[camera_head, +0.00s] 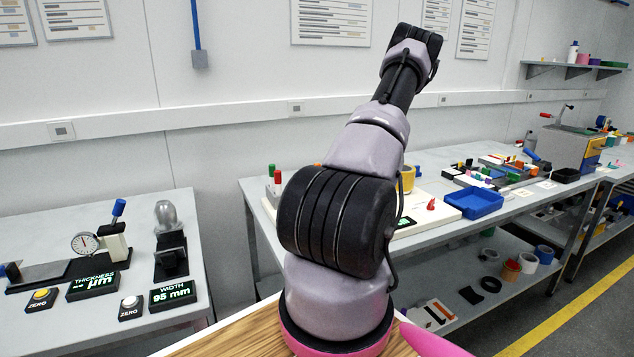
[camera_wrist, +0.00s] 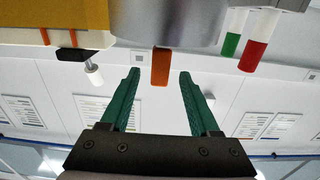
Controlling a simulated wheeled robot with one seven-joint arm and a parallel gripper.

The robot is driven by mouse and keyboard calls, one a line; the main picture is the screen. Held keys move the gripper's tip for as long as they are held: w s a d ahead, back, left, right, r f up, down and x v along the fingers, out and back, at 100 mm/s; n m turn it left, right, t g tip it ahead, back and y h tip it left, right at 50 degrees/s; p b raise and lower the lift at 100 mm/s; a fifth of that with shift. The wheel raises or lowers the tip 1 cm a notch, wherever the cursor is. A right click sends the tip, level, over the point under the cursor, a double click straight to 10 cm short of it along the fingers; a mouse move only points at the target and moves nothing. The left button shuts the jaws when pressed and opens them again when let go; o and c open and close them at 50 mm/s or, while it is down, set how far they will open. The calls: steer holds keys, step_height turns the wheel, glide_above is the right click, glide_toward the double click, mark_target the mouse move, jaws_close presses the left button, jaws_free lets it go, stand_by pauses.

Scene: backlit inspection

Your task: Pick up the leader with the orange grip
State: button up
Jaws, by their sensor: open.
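In the wrist view, which looks upside down, a small orange grip (camera_wrist: 160,67) sticks out from the edge of a smooth grey rounded body (camera_wrist: 168,22). The leader's strip itself cannot be made out. My gripper (camera_wrist: 158,73) is open, with its two green fingers apart. The orange grip appears between the fingertips in the picture, with a gap on both sides; its depth relative to them cannot be told. In the head view my arm hides this spot, and neither the orange grip nor the fingers can be made out.
A yellow body (camera_wrist: 50,14) with a white-tipped knob (camera_wrist: 94,75) is at one side of the grip. Green (camera_wrist: 231,35) and red (camera_wrist: 257,45) pegs are at the other. In the head view, a blue tray (camera_head: 475,203) and several small parts stand on the right bench.

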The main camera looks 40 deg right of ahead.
steer(key=shift+x, duration=2.75)
steer(key=shift+r, duration=0.15)
jaws_close()
